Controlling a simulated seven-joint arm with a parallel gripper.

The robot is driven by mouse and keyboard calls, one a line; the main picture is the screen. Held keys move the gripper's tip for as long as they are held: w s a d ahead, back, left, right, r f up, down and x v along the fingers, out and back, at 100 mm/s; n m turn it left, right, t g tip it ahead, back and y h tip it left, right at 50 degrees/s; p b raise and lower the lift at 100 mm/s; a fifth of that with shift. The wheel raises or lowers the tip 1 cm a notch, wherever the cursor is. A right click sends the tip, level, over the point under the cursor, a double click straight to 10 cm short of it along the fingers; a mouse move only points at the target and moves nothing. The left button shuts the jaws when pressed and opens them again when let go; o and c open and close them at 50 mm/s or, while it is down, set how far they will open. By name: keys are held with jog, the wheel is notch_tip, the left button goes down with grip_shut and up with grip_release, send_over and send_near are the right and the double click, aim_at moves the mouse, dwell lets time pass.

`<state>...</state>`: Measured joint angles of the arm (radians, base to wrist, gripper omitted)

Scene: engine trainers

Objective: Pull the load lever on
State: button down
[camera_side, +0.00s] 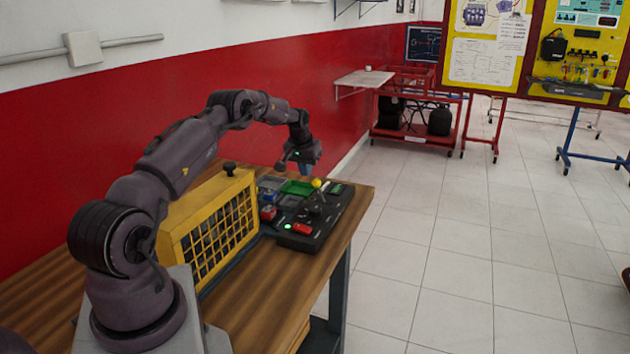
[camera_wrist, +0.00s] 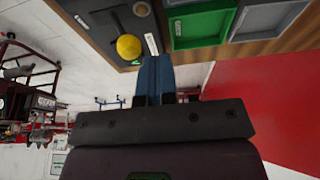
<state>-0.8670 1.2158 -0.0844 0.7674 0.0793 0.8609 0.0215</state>
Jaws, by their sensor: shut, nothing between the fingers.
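A lever with a round yellow knob (camera_side: 316,183) stands on the dark trainer panel (camera_side: 328,222). The knob also shows in the wrist view (camera_wrist: 128,47), just left of my fingertips. A pale label strip lies beside it, too small to read. My gripper (camera_wrist: 153,62) is shut and empty, its blue fingers together. In the side view my gripper (camera_side: 304,158) hangs above the back part of the panel, near the knob. I cannot tell whether the fingers touch the knob; they do not hold it. The lever's lower part is hard to make out.
A yellow caged box (camera_side: 215,228) stands left on the wooden table (camera_side: 262,295).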

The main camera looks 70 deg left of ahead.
aim_at(315, 181)
jog(key=shift+f, duration=0.1)
jog(key=shift+f, duration=1.9)
jog(key=shift+w+d, duration=1.5)
jog(key=shift+s+a, duration=0.1)
jog(key=shift+s+a, duration=0.35)
jog(key=shift+r, duration=3.5)
